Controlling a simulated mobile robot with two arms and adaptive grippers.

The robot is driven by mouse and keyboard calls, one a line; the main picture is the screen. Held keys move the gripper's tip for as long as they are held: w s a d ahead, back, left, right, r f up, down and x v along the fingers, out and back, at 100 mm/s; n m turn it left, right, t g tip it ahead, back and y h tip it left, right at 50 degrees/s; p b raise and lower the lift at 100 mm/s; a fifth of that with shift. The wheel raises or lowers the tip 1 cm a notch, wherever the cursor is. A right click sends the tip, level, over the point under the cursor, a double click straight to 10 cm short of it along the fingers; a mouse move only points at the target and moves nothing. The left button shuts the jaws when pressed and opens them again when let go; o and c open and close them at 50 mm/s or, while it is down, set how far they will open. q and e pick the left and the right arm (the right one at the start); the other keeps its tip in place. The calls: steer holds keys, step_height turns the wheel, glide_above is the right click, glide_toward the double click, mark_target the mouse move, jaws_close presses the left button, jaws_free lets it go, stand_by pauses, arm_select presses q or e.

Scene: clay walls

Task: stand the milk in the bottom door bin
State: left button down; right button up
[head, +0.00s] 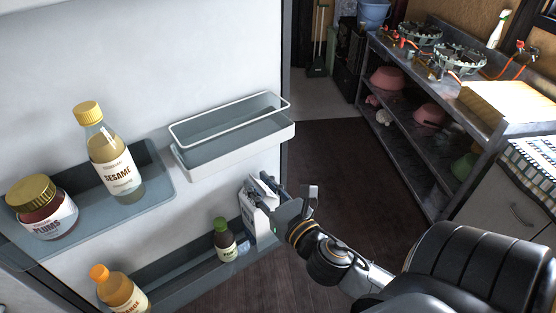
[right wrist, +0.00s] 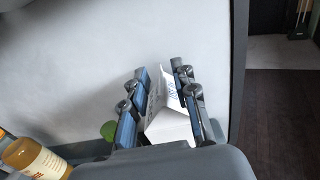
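The milk (head: 257,207) is a white carton with dark print at the right end of the bottom door bin (head: 185,276). It looks nearly upright, its lower part behind the bin's front wall. I cannot tell whether its base touches the bin floor. My right gripper (head: 268,201) has its fingers on both sides of the carton and appears closed on it. In the right wrist view, the milk's white top (right wrist: 170,120) shows between the two fingers (right wrist: 164,95). My left gripper is not in view.
The bottom bin also holds a green-capped bottle (head: 225,241) and an orange-capped bottle (head: 121,291). Above are a bin with a sesame bottle (head: 115,170) and plum jar (head: 42,208), and an empty railed bin (head: 235,143). A metal shelf unit (head: 425,140) stands right.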

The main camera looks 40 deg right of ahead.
steer(key=s+b, duration=0.1)
steer(key=s, duration=0.4)
steer(key=shift+s+a+f+b, duration=0.1)
steer(key=shift+s+a+b, duration=0.1)
steer(key=shift+b, duration=0.1)
steer(key=shift+s+a+r+p, duration=0.15)
steer(key=shift+s+p, duration=0.6)
steer(key=shift+s, duration=1.95)
